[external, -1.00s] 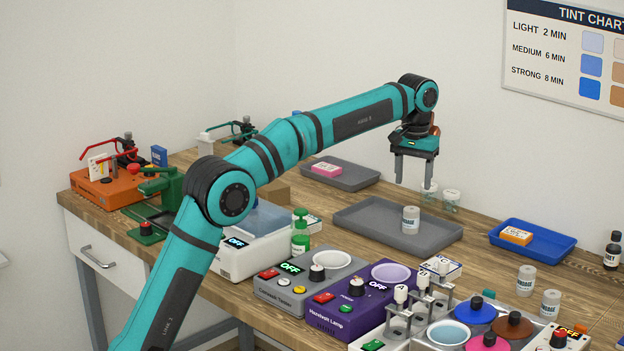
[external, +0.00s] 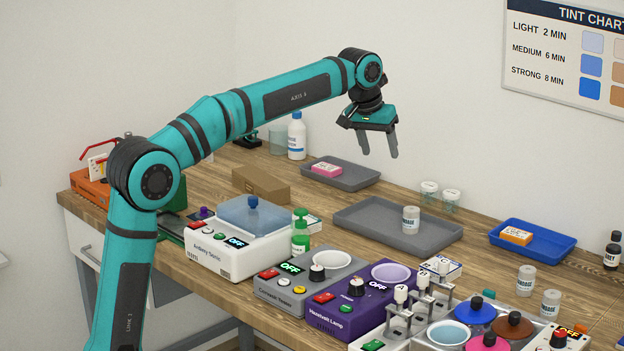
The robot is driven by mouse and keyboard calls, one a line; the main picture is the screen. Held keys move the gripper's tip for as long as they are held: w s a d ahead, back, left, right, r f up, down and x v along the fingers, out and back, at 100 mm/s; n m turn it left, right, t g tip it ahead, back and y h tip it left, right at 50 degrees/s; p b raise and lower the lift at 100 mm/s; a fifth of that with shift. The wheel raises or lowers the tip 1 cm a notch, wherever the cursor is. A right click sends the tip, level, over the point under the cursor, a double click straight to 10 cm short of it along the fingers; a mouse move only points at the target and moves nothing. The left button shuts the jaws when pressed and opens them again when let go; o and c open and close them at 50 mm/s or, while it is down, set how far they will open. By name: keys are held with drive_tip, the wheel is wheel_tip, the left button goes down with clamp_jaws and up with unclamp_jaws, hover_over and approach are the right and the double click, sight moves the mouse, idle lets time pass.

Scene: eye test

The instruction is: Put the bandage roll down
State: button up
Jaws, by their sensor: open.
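A white bandage roll (external: 411,220) with a printed label stands upright on the large grey tray (external: 362,234), towards its right side. My gripper (external: 379,149) is open and empty. It hangs in the air above and to the left of the roll, clear of it, with its fingers pointing down. Two similar white labelled rolls stand on the bare table at the right, one farther back (external: 526,281) and one nearer the front (external: 550,304).
A smaller grey tray (external: 352,182) with a pink box is behind. Two glass cups (external: 440,193) stand beyond the large tray. A blue tray (external: 556,247) holds an orange box. A purple lamp unit (external: 335,315) and a grey unit (external: 275,296) fill the front.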

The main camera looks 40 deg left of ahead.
drive_tip(key=s+a+r+t, duration=0.2)
drive_tip(key=s, duration=0.6)
drive_tip(key=s+a+r+m+t, duration=0.1)
drive_tip(key=s+a+r+t, duration=0.15)
drive_tip(key=s, duration=0.45)
drive_tip(key=s+a+r+t, duration=0.1)
drive_tip(key=s+r+t, duration=0.15)
drive_tip(key=s, duration=0.55)
drive_tip(key=s+a+f+t, duration=0.1)
drive_tip(key=s+f+t, duration=0.2)
drive_tip(key=s, duration=0.8)
drive_tip(key=s+a+f+m+t, duration=0.1)
drive_tip(key=s+a+f+t, duration=0.1)
drive_tip(key=s, duration=0.9)
wheel_tip(320, 180, down, 3)
drive_tip(key=shift+s+r+t, duration=0.1)
drive_tip(key=shift+s+t, duration=0.1)
drive_tip(key=shift+t, duration=0.6)
drive_tip(key=shift+o, duration=0.4)
drive_tip(key=shift+w+r, duration=0.1)
